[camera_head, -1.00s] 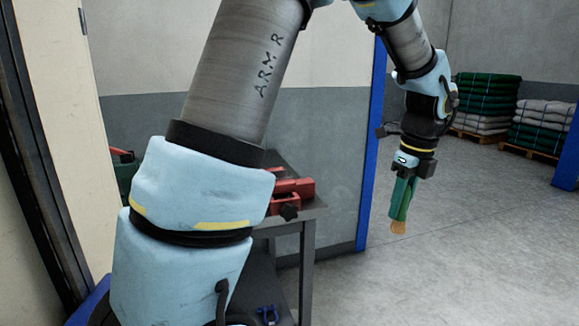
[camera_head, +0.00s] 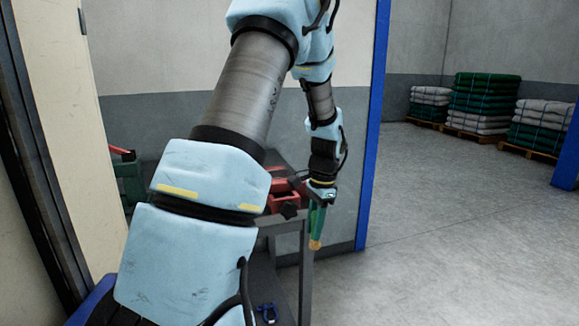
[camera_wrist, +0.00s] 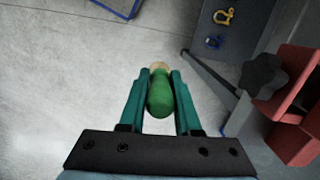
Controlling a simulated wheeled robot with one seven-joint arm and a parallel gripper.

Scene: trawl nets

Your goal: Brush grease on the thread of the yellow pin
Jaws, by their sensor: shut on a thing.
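My gripper (camera_head: 317,222) is shut on a brush with a green handle; the brush (camera_wrist: 160,97) sits between the two green fingers in the wrist view. Its pale bristle end (camera_head: 314,244) points down, beside the right end of the workbench in the head view. No yellow pin shows clearly in either view. No grease pot can be made out.
A red vise (camera_head: 285,193) with a black knob (camera_wrist: 263,75) stands on the grey workbench (camera_head: 290,224), close to my gripper's right in the wrist view. A blue post (camera_head: 372,130) rises behind. Stacked nets on pallets (camera_head: 483,100) stand far right; the floor between is clear.

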